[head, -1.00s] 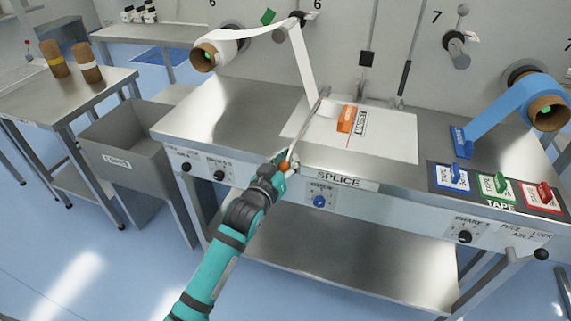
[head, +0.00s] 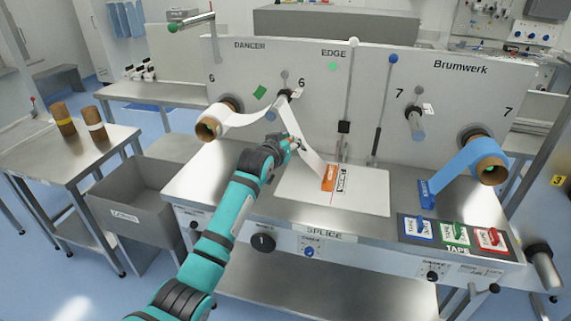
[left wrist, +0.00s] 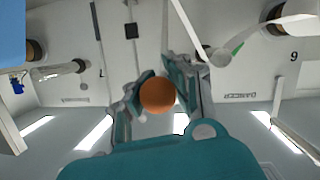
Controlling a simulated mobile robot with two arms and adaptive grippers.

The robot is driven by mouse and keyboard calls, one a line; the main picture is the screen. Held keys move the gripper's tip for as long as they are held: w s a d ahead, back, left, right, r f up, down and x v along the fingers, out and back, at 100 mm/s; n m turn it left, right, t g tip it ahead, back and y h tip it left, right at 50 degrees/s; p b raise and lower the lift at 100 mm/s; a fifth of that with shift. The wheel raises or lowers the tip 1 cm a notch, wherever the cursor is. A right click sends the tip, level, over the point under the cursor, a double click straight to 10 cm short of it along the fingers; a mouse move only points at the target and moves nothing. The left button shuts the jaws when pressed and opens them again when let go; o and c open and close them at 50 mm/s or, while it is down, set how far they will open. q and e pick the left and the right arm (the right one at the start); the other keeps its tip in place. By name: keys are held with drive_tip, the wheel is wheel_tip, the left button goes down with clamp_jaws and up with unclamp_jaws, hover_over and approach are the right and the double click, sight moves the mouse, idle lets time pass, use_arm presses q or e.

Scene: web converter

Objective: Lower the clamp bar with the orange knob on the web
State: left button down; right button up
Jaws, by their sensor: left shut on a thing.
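My left gripper (head: 290,145) is shut on the orange knob, above the splice table and beside the white web (head: 308,155). In the left wrist view the orange knob (left wrist: 157,95) sits between the two fingertips; in the head view the fingers mostly hide it. The clamp bar is hard to make out now, so I cannot tell its exact angle. The web runs from the left roll (head: 208,127) over a roller down to the white splice plate (head: 362,192). An orange tag (head: 328,178) lies at the web's lower end. My right gripper is out of view.
Blue web from the right roll (head: 490,170) reaches a blue clip (head: 427,195). Blue, green and red tape holders (head: 453,233) stand at the front right. A grey bin (head: 135,205) stands left of the table. Upright rods (head: 349,90) rise behind the plate.

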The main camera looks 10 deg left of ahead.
sight(292, 136)
use_arm(q)
drive_tip(key=shift+w+r, duration=0.65)
drive_tip(key=shift+r, duration=0.25)
drive_tip(key=shift+w+r, duration=0.6)
drive_tip(key=shift+r, duration=0.3)
drive_tip(key=c, duration=1.1)
unclamp_jaws()
drive_tip(key=shift+w+d+f, duration=0.1)
drive_tip(key=shift+d+f, duration=0.05)
drive_tip(key=shift+d, duration=0.05)
drive_tip(key=shift+a+f, duration=0.15)
